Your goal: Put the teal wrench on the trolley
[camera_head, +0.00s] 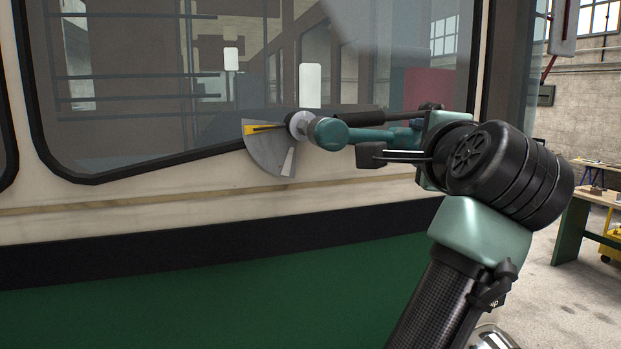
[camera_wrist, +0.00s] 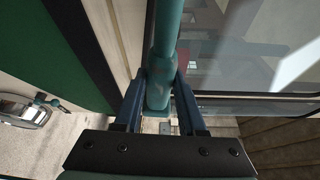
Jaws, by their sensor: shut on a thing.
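The teal wrench (camera_head: 340,134) is held level against the tram's side in the head view. Its rounded far end meets a pale round fitting (camera_head: 300,123) beside a grey fan-shaped dial with a yellow pointer (camera_head: 268,140); I cannot tell whether they touch. My gripper (camera_head: 368,137) is shut on the wrench's near part, with a dark finger on either side. In the wrist view the wrench's shaft (camera_wrist: 165,45) runs up between the blue fingers of my gripper (camera_wrist: 161,82). A small part of a yellow object (camera_head: 610,238), possibly the trolley, shows at the right edge.
The tram's window (camera_head: 170,60) and cream and green side (camera_head: 180,300) fill the left and middle, close to my arm. A wood-topped bench with a green leg (camera_head: 570,228) stands at the right. Open concrete floor (camera_head: 570,300) lies in front of it.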

